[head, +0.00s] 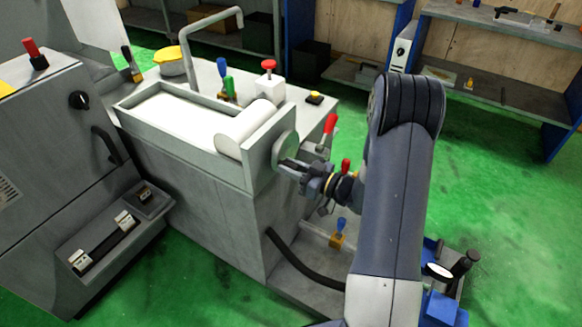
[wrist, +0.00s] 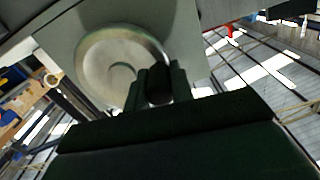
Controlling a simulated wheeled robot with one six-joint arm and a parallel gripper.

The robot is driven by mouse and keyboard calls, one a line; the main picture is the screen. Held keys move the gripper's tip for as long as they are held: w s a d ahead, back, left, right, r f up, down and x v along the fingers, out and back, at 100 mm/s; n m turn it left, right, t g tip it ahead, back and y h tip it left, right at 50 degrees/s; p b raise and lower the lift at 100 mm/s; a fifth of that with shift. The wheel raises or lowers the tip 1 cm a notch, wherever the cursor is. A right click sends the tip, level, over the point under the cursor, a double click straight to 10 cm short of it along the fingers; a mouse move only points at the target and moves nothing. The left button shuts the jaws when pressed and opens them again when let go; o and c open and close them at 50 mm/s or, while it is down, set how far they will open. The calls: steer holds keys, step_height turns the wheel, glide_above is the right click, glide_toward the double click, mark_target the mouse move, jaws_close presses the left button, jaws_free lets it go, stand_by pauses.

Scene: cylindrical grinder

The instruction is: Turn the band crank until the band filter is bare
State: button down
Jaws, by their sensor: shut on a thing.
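The band filter (head: 247,160) is a long grey open trough on a cabinet. A pale, plain band (head: 180,118) lies along its inside, and a white roll (head: 245,125) sits at its right end. The band crank's round disc (head: 285,148) is on the trough's right end wall; it also shows in the wrist view (wrist: 95,62). My gripper (head: 291,168) is at the disc's lower edge. In the wrist view, my gripper (wrist: 158,88) is shut around the crank's dark knob (wrist: 159,84). The fingers hide part of the knob and disc.
A red-handled lever (head: 329,128) stands close to the right of the crank, near my wrist. A red knob (head: 268,68) and a yellow button (head: 315,97) are on the cabinet top. A grey machine cabinet (head: 60,150) stands left. Green floor is open at right.

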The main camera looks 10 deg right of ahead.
steer(key=f+n+b, duration=0.1)
steer(key=b, duration=0.1)
steer(key=shift+b, duration=0.3)
steer(key=shift+f+n+b, duration=0.25)
steer(key=shift+n+b, duration=0.75)
steer(key=shift+b, duration=0.2)
steer(key=c, duration=1.2)
jaws_free()
steer(key=shift+c, duration=0.2)
steer(key=v, duration=1)
steer(key=shift+s+d, duration=0.25)
steer(key=shift+d, duration=0.05)
steer(key=shift+r, duration=0.1)
